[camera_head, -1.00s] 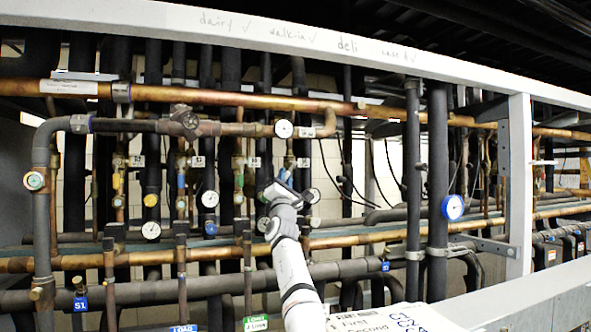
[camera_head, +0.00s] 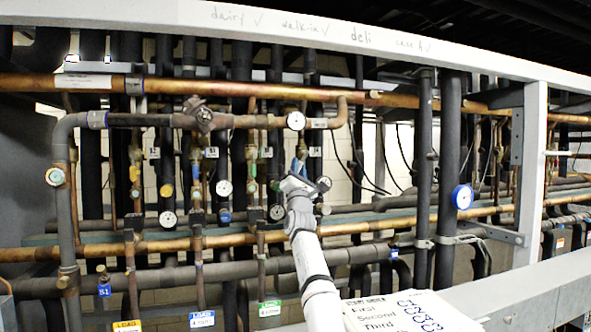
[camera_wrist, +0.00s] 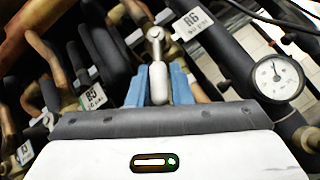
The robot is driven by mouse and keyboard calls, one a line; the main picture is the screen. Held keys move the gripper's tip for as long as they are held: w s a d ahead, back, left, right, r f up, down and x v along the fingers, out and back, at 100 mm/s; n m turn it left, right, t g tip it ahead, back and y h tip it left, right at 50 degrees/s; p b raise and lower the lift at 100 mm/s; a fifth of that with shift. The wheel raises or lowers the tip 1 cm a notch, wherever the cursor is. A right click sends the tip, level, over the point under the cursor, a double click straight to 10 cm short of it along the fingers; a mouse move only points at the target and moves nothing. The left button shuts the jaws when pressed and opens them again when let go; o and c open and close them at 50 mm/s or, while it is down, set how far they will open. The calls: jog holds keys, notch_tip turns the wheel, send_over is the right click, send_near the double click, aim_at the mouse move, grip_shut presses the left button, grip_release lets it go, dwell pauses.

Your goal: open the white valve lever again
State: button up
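The white valve lever (camera_wrist: 158,83) stands upright in the middle of the wrist view, below a round metal pivot. My gripper (camera_wrist: 160,88) has its two blue fingers on either side of the lever, with very little gap. I cannot tell whether the fingers touch or squeeze it. In the camera_head view my gripper (camera_head: 297,182) is at the pipes below the small round gauge. There the hand hides the lever.
A tag marked R6 (camera_wrist: 188,24) and a white dial gauge (camera_wrist: 278,77) are close on the right in the wrist view. Another tag (camera_wrist: 92,97) and copper pipes are on the left. A blue-rimmed gauge (camera_head: 462,197) is farther right on the rack.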

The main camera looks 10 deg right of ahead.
jog(key=o, duration=0.4)
jog(key=shift+a, duration=0.1)
jog(key=shift+c, duration=0.2)
jog(key=shift+f, duration=0.15)
jog(key=shift+s+f+b, duration=0.25)
jog(key=shift+f+b, duration=0.1)
jog(key=shift+b, duration=0.55)
jog(key=b+v, duration=0.6)
jog(key=b, duration=0.7)
jog(key=shift+s+f, duration=0.2)
jog(key=shift+s, duration=0.15)
jog(key=shift+a, duration=0.1)
jog(key=shift+c, duration=0.3)
